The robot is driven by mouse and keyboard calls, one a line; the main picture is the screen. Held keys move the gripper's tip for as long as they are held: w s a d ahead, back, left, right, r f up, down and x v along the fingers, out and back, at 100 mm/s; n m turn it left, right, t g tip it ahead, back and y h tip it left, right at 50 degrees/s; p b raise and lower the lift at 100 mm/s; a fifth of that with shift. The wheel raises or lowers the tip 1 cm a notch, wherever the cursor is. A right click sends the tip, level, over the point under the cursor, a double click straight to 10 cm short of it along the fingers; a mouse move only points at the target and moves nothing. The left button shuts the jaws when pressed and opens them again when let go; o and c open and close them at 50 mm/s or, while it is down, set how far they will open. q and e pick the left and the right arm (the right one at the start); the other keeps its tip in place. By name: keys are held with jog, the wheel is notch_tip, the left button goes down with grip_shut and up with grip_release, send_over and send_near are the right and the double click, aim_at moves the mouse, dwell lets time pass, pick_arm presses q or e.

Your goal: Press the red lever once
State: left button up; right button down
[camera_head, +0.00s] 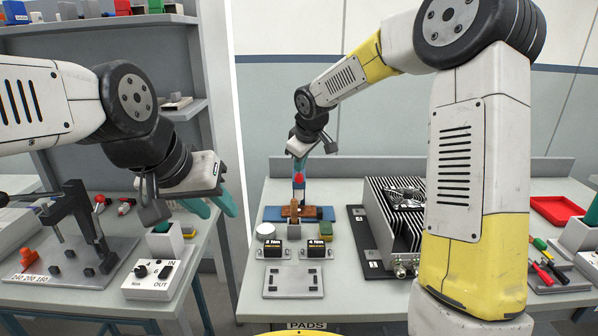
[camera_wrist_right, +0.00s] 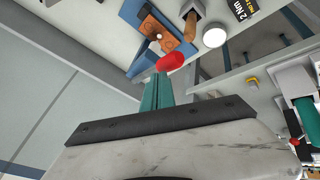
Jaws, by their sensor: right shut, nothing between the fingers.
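The red lever end (camera_head: 298,178) stands upright above a blue base (camera_head: 322,213) that carries a brown block (camera_head: 299,209), on the middle table. In the right wrist view the red end (camera_wrist_right: 170,61) appears right at the tips of my right gripper's teal fingers (camera_wrist_right: 157,90). The fingers are shut with nothing between them. I cannot tell whether they touch the red end. In the head view my right gripper (camera_head: 300,163) is just above the red end. My left gripper (camera_head: 212,205) hangs at the left with its teal fingers apart and empty.
Two black display boxes (camera_head: 273,249) and a grey plate (camera_head: 293,281) lie in front of the base. A finned black unit (camera_head: 388,225) stands to the right. A switch box (camera_head: 152,279) sits on the left bench.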

jog(key=shift+w+r, duration=0.25)
jog(key=shift+r, duration=0.65)
jog(key=r, duration=0.2)
jog(key=w+r, duration=0.1)
jog(key=r, duration=0.2)
jog(key=shift+w, duration=0.2)
dwell(0.3)
jog(key=s+d+r+m+h, duration=0.1)
jog(key=s+d+r+m, duration=0.15)
jog(key=s+d, duration=0.4)
jog(key=s+d+r+m, duration=0.2)
jog(key=s+d+r, duration=0.1)
jog(key=s, duration=0.7)
jog(key=s+d+f+m, duration=0.2)
jog(key=s+m, duration=0.1)
jog(key=s, duration=0.6)
jog(key=s+d+f+m+y, duration=0.1)
jog(key=s+d+f+m, duration=0.1)
jog(key=s, duration=0.8)
jog(key=shift+d+f+m, duration=0.2)
jog(key=shift+f+m, duration=0.1)
jog(key=shift+m, duration=0.15)
